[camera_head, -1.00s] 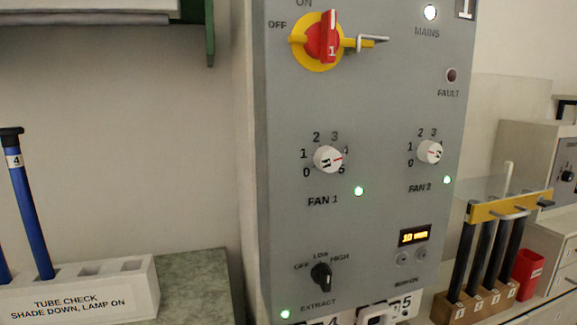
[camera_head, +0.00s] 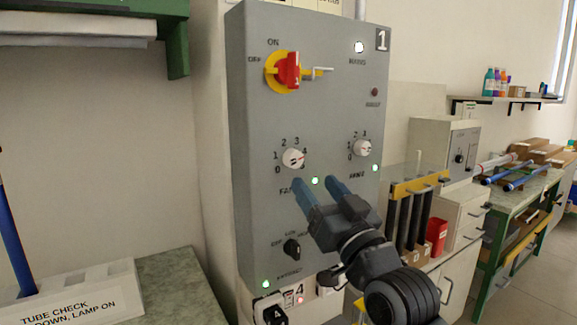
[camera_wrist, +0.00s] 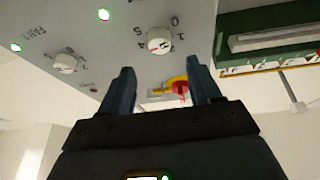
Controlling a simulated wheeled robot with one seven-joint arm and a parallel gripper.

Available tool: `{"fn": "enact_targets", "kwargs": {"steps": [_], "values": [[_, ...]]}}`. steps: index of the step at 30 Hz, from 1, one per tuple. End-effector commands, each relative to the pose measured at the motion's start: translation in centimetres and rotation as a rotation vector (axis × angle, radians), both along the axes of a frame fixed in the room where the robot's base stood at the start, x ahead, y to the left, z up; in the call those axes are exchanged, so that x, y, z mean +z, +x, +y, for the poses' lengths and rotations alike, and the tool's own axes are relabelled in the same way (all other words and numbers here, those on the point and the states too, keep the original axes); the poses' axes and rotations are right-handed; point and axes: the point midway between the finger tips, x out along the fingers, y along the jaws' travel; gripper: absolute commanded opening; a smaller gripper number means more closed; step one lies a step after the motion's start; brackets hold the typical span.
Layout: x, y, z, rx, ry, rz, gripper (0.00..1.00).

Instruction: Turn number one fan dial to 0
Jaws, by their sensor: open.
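The FAN 1 dial (camera_head: 293,158) is a white round knob on the grey control panel (camera_head: 335,110). Its red mark points right, near the 4 on its scale; I cannot read the exact setting. The 0 lies at the lower left of the scale. My gripper (camera_head: 318,185) is open and empty, its two blue fingers apart, in front of the panel below and right of this dial. They partly hide the FAN 1 label. In the wrist view the panel appears turned over, and the FAN 1 dial (camera_wrist: 160,40) shows beyond the gap between the fingertips (camera_wrist: 160,66), apart from them.
The red main switch (camera_head: 288,70) sits above. The FAN 2 dial (camera_head: 362,148) is to the right, the black EXTRACT knob (camera_head: 292,249) below. A rack of dark rods (camera_head: 408,215) stands right of the panel; a white tube block (camera_head: 80,295) is at lower left.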

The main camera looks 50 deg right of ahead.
Motion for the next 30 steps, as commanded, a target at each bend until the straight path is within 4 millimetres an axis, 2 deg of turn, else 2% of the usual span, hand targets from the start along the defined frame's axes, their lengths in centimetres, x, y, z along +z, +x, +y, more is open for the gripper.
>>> {"fn": "enact_targets", "kwargs": {"steps": [9, 15, 26, 30], "values": [[2.0, 3.9, -1.5, 0.0, 0.001, -0.001, 0.63], [2.7, 5.8, -2.3, 0.0, 0.001, 0.0, 0.63], [2.7, 6.2, -2.4, 0.0, -0.001, 0.001, 0.63], [2.7, 6.2, -2.4, 0.0, -0.001, 0.001, 0.5]]}}
